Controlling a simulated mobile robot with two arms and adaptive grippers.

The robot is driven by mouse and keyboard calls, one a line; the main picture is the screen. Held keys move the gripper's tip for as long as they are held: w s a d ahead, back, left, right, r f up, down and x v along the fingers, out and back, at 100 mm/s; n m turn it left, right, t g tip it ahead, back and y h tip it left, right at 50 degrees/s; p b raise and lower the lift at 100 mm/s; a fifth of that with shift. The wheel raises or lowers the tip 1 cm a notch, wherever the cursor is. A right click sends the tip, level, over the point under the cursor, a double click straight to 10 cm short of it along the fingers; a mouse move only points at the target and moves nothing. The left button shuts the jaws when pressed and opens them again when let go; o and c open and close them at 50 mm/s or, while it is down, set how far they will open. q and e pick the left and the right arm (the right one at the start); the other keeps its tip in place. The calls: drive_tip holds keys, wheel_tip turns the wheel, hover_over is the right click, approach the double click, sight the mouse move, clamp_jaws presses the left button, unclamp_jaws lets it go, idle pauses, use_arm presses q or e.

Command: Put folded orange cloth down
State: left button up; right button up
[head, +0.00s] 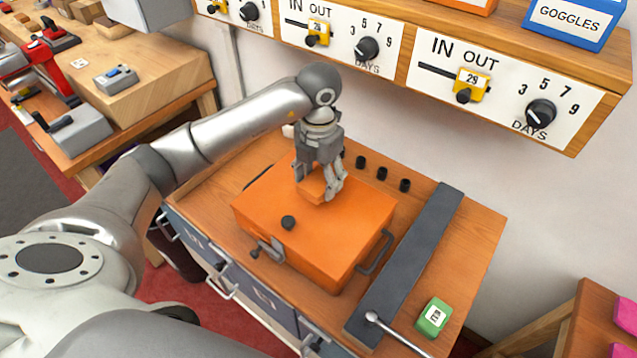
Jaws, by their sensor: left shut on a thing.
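The folded orange cloth (312,187) is a small orange block between the fingers of my left gripper (320,193). The gripper points down and is shut on it, and the fingers hide part of it. It is over the lid of a closed orange box (345,232), toward the box's back. Cloth and lid have nearly the same colour, so I cannot tell whether they touch. My right gripper is not in view.
The box stands on a wooden drawer cabinet (478,230). A black knob (288,222) is on the box. A dark grey strip (408,262), a green block (433,317) and a metal rod (395,332) are at right. Small black pegs (382,173) stand behind. A shelf with dials (510,90) overhangs the back.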

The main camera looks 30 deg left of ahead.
sight(319, 181)
use_arm(q)
drive_tip(key=shift+f+p, duration=0.6)
drive_tip(key=shift+f, duration=0.85)
drive_tip(key=shift+f, duration=0.1)
drive_tip(key=o, duration=1)
drive_tip(key=shift+c, duration=0.2)
